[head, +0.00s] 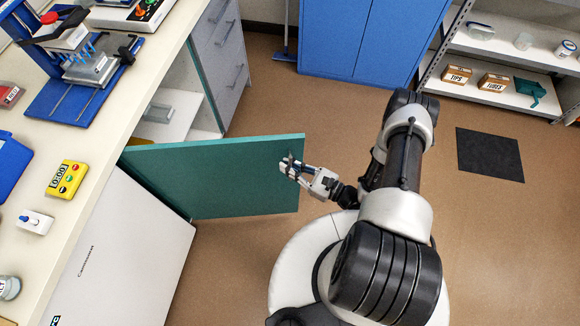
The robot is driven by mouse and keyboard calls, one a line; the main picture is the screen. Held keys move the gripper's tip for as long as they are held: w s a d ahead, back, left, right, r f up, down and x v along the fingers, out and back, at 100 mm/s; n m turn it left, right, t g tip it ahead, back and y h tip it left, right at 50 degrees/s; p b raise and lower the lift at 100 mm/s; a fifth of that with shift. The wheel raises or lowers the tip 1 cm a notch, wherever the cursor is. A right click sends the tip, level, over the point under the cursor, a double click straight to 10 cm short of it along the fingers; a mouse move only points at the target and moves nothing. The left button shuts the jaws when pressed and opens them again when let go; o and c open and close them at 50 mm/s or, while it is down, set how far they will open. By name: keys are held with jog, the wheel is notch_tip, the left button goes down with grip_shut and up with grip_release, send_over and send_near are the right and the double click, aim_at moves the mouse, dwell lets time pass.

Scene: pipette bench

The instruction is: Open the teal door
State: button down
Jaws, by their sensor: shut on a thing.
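The teal door (215,178) stands swung out from the bench front, well open. Its hinge side is at the left by the cabinet, and its free edge points right over the floor. My gripper (289,166) is at the door's upper free end, shut on the door's handle, which is mostly hidden by the fingers. Behind the door, the open cabinet (200,122) shows a white shelf with a clear container (160,112) on it.
A white appliance (128,262) stands under the bench in front of the door. Grey drawers (221,50) lie beyond the cabinet. A blue cabinet (360,35) and a shelf unit (500,88) stand at the back. A black mat (490,155) lies on the floor at right.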

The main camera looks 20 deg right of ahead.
jog(key=shift+d, duration=0.2)
jog(key=shift+w, duration=0.1)
jog(key=c, duration=1.9)
grip_release()
jog(key=shift+d, duration=0.15)
jog(key=shift+o, duration=1)
jog(key=shift+s+a, duration=0.2)
jog(key=v, duration=1.2)
jog(key=shift+r, duration=0.1)
